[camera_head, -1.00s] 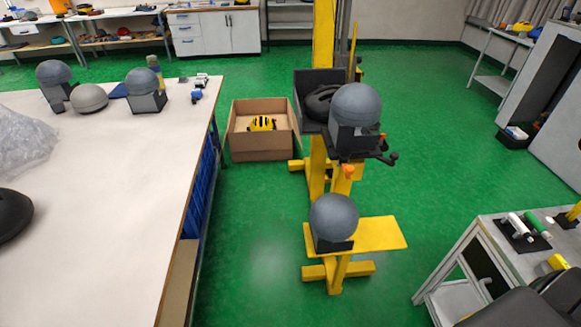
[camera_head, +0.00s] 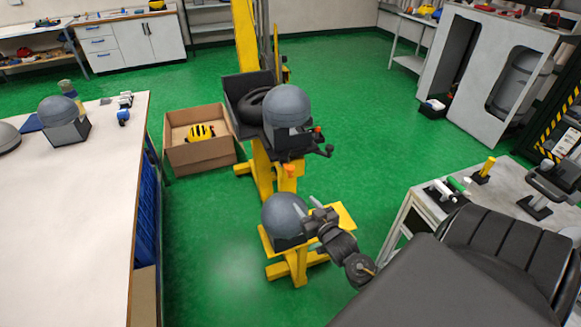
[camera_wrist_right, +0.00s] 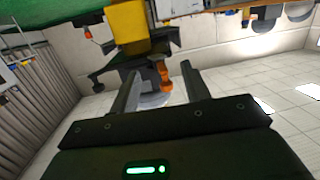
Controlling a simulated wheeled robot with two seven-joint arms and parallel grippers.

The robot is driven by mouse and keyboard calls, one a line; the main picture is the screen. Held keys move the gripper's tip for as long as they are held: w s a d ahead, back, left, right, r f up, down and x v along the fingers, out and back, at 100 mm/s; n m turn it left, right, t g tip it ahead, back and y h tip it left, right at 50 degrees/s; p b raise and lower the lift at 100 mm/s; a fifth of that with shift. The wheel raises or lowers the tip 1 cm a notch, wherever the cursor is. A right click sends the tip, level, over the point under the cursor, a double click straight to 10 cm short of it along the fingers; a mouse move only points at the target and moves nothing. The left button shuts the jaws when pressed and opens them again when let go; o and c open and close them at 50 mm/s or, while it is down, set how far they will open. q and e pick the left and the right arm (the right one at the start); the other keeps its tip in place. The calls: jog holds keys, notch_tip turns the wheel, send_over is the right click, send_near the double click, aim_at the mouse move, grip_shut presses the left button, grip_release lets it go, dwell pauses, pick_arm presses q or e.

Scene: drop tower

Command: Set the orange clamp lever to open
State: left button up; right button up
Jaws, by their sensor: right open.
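An orange lever (camera_head: 289,170) shows on the front of the yellow drop tower (camera_head: 262,165), below the dark carriage that holds a grey headform (camera_head: 287,105). A smaller orange-red part (camera_head: 317,130) sits at the carriage's right side, by a black handle. My right gripper (camera_head: 307,206) is open and empty, below the lever and in front of the lower headform. In the right wrist view, which looks upside down, an orange lever (camera_wrist_right: 165,75) shows beyond the two open fingers (camera_wrist_right: 160,92), between their tips and apart from them. My left gripper is out of view.
A lower grey headform (camera_head: 284,217) stands on the tower's yellow base plate (camera_head: 346,216), close to my gripper. A side table (camera_head: 435,213) with tools is at right. Green floor lies between.

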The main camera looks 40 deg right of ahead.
jog(key=t, duration=0.1)
send_near(291, 170)
jog(key=f, duration=0.1)
jog(key=w+d, duration=0.1)
jog(key=w, duration=0.2)
jog(key=w+p, duration=0.1)
jog(key=w, duration=0.3)
jog(key=w+d+p, duration=0.1)
jog(key=w, duration=0.3)
jog(key=shift+d+f, duration=0.25)
jog(key=shift+d, duration=0.1)
grip_shut()
